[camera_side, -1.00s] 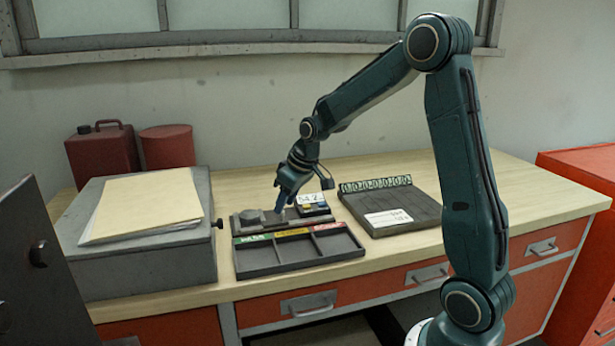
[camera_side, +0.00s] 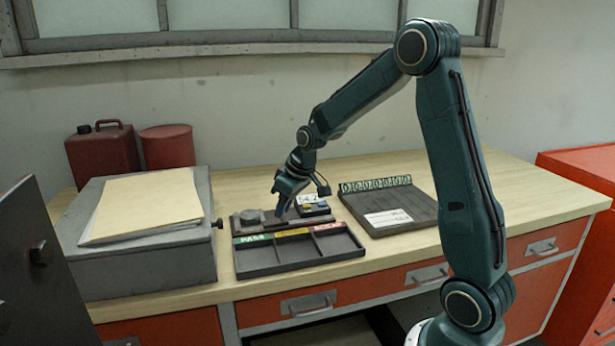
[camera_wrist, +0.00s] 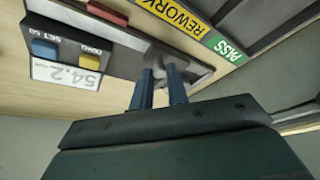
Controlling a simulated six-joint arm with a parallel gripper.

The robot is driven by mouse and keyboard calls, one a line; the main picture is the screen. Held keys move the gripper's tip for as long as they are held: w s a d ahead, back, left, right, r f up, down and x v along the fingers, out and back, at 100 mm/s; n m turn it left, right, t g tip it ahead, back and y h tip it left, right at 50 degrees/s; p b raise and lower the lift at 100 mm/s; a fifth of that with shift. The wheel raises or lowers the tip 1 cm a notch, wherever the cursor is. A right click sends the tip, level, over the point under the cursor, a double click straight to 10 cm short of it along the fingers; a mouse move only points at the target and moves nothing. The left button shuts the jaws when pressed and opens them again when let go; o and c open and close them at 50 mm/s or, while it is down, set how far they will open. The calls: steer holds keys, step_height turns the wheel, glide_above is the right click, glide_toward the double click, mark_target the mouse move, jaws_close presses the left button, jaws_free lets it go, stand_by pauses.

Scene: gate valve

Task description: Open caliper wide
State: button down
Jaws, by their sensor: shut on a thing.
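The caliper (camera_side: 251,217) is a grey device on a dark base behind the sorting tray in the side view. In the wrist view its grey part (camera_wrist: 197,72) shows beside and behind my fingers. My gripper (camera_side: 282,210) points down over it, and its two blue fingers (camera_wrist: 160,85) are shut on the caliper's slider. The exact contact is partly hidden by the fingers. The caliper's readout (camera_wrist: 66,72) shows 54.2 in the wrist view, near a blue button (camera_wrist: 44,48) and a yellow button (camera_wrist: 89,61).
A sorting tray (camera_side: 300,266) with green PASS, yellow REWORK and red labels lies in front. A dark slab with a row of rings (camera_side: 395,208) is at right. A grey box with papers (camera_side: 150,250) stands at left. The bench's right end is clear.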

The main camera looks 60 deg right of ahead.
steer(key=shift+s+d, duration=0.65)
steer(key=c, duration=1.4)
jaws_free()
steer(key=v, duration=1.4)
steer(key=shift+f, duration=0.1)
